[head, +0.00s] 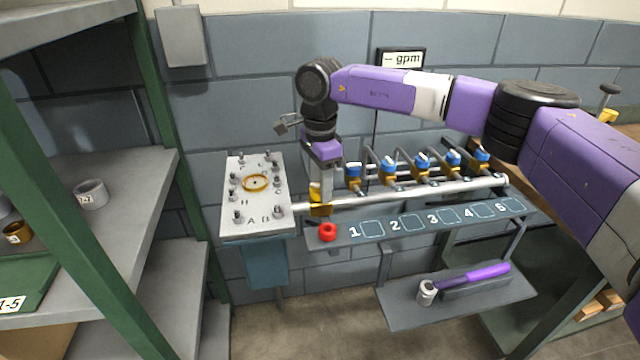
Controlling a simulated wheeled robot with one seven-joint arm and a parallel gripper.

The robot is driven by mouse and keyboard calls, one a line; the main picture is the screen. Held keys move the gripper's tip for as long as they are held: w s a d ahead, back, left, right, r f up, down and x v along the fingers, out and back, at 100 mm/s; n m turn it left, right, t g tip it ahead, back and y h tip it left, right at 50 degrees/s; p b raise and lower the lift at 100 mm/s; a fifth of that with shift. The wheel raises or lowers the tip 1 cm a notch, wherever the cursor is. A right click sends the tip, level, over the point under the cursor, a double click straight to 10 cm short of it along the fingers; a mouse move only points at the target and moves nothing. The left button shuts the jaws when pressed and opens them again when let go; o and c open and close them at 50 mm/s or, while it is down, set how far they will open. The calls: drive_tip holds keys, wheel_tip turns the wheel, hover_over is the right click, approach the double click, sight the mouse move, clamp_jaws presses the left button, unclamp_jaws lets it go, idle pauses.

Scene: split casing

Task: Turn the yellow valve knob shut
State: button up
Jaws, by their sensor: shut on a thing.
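The yellow valve knob (321,210) is at the left end of the pale horizontal pipe (410,194). My gripper (319,199) points down from above and is shut on the yellow knob. My fingers and wrist cover much of the knob, so its turn angle cannot be read. A display (401,59) on the wall behind reads "-- gpm".
A studded plate (243,213) stands close left of my gripper. Several blue-topped valves (421,162) line the pipe to the right. A purple-handled tool (475,275) lies on a lower shelf.

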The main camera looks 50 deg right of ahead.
drive_tip(key=m, duration=0.6)
drive_tip(key=shift+p, duration=0.3)
drive_tip(key=m, duration=0.5)
drive_tip(key=shift+m, duration=0.3)
drive_tip(key=o, duration=1.4)
wheel_tip(320, 180, up, 8)
drive_tip(key=shift+f, duration=0.1)
